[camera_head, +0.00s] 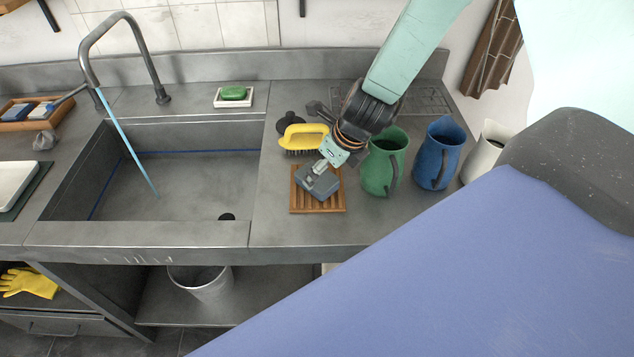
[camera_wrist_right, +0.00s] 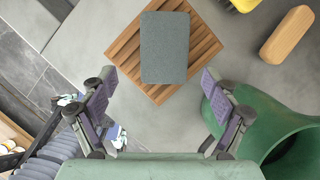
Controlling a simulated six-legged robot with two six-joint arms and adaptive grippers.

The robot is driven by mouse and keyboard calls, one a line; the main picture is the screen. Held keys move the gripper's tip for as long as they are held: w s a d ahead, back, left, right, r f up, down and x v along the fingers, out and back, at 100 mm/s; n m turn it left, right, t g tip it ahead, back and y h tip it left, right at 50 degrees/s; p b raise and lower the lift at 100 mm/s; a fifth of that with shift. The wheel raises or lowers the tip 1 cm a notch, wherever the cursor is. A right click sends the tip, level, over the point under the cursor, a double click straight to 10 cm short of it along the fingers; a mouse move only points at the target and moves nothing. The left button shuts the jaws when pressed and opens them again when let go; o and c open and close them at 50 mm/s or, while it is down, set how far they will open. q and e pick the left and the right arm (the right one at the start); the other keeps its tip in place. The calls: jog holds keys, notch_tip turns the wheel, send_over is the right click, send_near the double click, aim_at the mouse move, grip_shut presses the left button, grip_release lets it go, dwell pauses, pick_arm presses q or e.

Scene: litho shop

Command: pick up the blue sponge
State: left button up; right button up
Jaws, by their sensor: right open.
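A grey-blue block, which I take for the blue sponge (camera_head: 318,181), lies on a slatted wooden rack (camera_head: 333,206) on the counter right of the sink. In the right wrist view the sponge (camera_wrist_right: 165,47) lies flat on the rack (camera_wrist_right: 124,48), its face fully visible. My right gripper (camera_head: 322,168) is over the rack, close above the sponge. In the right wrist view its two fingers (camera_wrist_right: 160,80) are spread wide, wider than the sponge, with nothing between them gripped. My left gripper is not in view.
A green jug (camera_head: 383,166) stands close right of the rack, with a blue jug (camera_head: 438,155) and a white jug beyond. A yellow-handled brush (camera_head: 303,136) lies behind the rack. The sink (camera_head: 190,185) is to the left; the counter in front is clear.

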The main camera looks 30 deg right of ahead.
aim_at(322, 178)
jog(key=w+f+b, duration=0.2)
jog(key=f, duration=0.1)
jog(key=shift+w+d+f, duration=0.1)
jog(key=shift+d+f, duration=0.05)
jog(key=shift+w+a+f+b, duration=0.25)
jog(key=shift+f+b, duration=0.4)
jog(key=shift+b, duration=0.3)
jog(key=shift+w+d, duration=0.1)
jog(key=shift+d, duration=0.05)
jog(key=shift+f, duration=0.3)
jog(key=shift+r, duration=0.1)
jog(key=shift+c, duration=0.5)
jog(key=c, duration=1.3)
